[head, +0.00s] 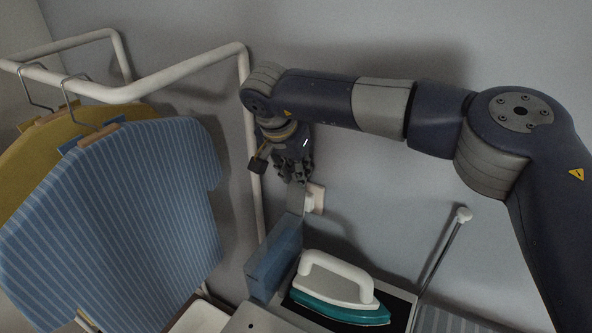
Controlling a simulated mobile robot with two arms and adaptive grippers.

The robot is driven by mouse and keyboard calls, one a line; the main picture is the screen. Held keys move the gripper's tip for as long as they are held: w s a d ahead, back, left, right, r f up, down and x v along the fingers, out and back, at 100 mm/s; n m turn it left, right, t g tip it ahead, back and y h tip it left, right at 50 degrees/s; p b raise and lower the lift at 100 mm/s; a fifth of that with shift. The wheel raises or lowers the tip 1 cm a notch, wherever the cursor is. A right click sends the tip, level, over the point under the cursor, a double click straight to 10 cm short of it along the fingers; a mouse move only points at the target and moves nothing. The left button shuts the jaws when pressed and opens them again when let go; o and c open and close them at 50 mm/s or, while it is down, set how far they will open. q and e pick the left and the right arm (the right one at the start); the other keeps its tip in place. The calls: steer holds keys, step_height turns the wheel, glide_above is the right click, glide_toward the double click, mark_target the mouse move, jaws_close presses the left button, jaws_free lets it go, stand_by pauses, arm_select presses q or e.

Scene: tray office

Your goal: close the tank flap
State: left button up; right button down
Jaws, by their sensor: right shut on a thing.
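The blue see-through tank (273,262) stands at the left end of the ironing station. A thin grey flap (296,200) stands up steeply above the tank's far end, so the tank looks open. My right gripper (294,176) comes down from above and is shut on the upper part of the flap. Its fingers partly hide the flap's upper edge. My left gripper is not in view.
A white and teal iron (338,288) rests on a dark pad right of the tank. A pale knob (315,198) is close beside the flap. A white rail (190,80) with a striped blue shirt (125,225) and a yellow garment (40,150) fills the left. A thin post (446,243) rises at right.

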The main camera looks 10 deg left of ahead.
steer(key=shift+s+a+f+t+b, duration=0.1)
steer(key=shift+s+f+t+b, duration=0.15)
steer(key=shift+b, duration=0.4)
steer(key=shift+t, duration=0.35)
steer(key=s+b, duration=0.1)
steer(key=s+a+b, duration=0.1)
steer(key=s+b, duration=0.2)
steer(key=shift+a+f, duration=0.35)
steer(key=c, duration=2.2)
jaws_free()
steer(key=shift+s+a+r, duration=0.1)
steer(key=shift+s+r, duration=0.1)
steer(key=o, duration=0.8)
steer(key=shift+h, duration=0.3)
steer(key=shift+c, duration=0.2)
steer(key=shift+w, duration=0.1)
